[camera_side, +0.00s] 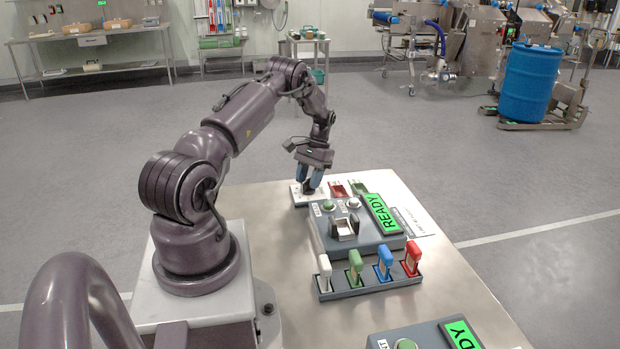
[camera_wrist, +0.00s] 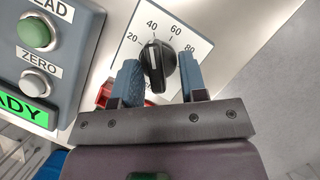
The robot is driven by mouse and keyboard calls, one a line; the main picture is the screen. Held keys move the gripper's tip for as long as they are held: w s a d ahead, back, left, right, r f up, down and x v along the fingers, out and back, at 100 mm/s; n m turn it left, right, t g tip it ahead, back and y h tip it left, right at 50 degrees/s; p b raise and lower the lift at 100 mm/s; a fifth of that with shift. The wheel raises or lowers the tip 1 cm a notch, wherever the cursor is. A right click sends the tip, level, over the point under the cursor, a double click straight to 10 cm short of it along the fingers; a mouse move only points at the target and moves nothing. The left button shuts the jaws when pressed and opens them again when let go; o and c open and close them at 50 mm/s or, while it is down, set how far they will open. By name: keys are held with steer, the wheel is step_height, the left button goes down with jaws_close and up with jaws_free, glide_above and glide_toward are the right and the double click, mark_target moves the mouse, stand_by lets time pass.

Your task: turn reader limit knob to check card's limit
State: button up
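The limit knob (camera_wrist: 158,65) is black with a raised ridge, on a white dial plate (camera_wrist: 188,22) marked 20, 40, 60 and 80. The ridge's upper end lies near the 40 side; the exact reading is unclear. My gripper (camera_wrist: 160,68) has its two blue fingers on either side of the knob, but whether they press on it is unclear. In the side view my gripper (camera_side: 309,187) points down over the dial plate (camera_side: 298,197) and hides most of it. The card reader (camera_side: 362,237) has a green READY screen (camera_side: 381,213) and an empty-looking metal slot (camera_side: 343,229).
White (camera_side: 324,272), green (camera_side: 355,268), blue (camera_side: 384,263) and red (camera_side: 411,257) cards stand in a rack in front of the reader. A second READY box (camera_side: 428,338) sits at the near edge.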

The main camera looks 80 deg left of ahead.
steer(key=shift+w+d+f, duration=0.1)
steer(key=shift+w+d, duration=0.05)
steer(key=shift+w+r, duration=0.15)
steer(key=shift+r, duration=0.25)
steer(key=v, duration=1.2)
